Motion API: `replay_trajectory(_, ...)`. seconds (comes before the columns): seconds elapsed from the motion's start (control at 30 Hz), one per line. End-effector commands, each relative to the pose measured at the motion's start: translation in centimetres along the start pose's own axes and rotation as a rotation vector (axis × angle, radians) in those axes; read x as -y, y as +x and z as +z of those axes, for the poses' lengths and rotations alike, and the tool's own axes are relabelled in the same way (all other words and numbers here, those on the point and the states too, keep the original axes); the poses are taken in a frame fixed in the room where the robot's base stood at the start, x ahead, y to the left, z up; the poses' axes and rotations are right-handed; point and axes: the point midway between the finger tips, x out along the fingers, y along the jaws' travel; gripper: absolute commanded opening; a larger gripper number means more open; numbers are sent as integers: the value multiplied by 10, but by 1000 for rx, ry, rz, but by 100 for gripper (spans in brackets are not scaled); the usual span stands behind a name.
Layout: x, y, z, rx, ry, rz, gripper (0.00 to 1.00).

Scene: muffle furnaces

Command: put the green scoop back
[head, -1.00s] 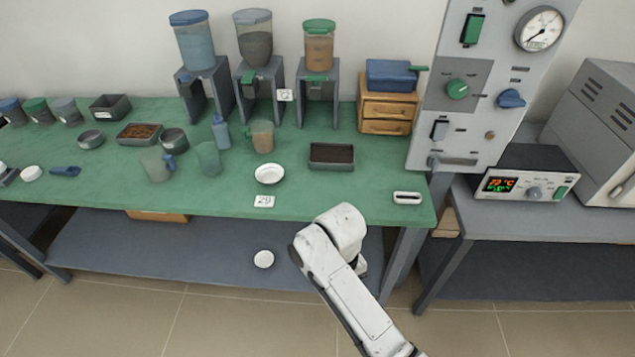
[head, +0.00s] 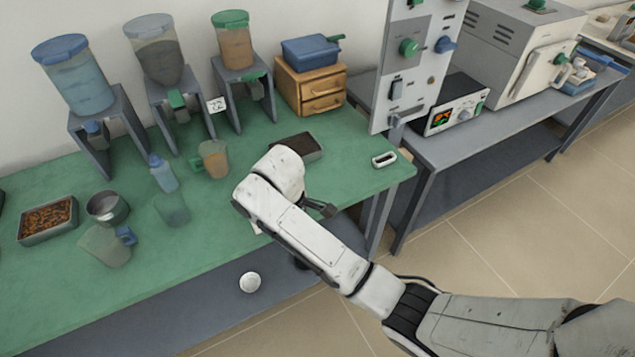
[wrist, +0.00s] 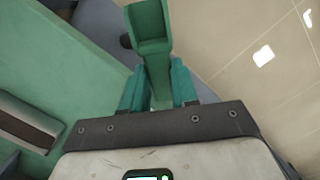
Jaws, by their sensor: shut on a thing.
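The green scoop (wrist: 152,55) is in my gripper (wrist: 157,92) in the wrist view. The green fingers are shut on its handle, and its open square bowl points away from my wrist. In the head view my gripper (head: 320,208) shows only as a dark part beside the white arm, near the green table's front edge. The scoop cannot be made out there. A blue box (head: 310,53) with a green piece sticking out at its right stands on a wooden drawer unit (head: 312,88) at the table's back right.
A dark-filled tray (head: 303,146) sits behind my arm; a tray (wrist: 25,122) also shows in the wrist view. A small white holder (head: 384,160) lies near the table's right corner. Dispensers on stands line the back. A control panel (head: 415,60) rises at right. Floor at right is clear.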

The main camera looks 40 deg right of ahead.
Motion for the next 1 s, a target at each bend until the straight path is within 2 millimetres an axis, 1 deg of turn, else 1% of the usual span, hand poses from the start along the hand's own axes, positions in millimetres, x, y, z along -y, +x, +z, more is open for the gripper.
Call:
replay_trajectory(0.03,-15,-10,9,-10,-81,14,0)
replay_trajectory(0.1,-31,-19,20,-21,-214,31,0)
replay_trajectory(0.27,-66,-38,48,-47,-519,59,0)
replay_trajectory(0.5,-109,-61,101,-79,-977,88,0)
replay_trajectory(0.6,-122,-68,123,-90,-1147,93,0)
replay_trajectory(0.7,-131,-72,140,-97,-1285,95,0)
replay_trajectory(0.8,-136,-74,152,-102,-1380,95,0)
replay_trajectory(0.9,-139,-74,158,-104,-1435,95,0)
replay_trajectory(1.0,-142,-69,152,-105,-1458,95,0)
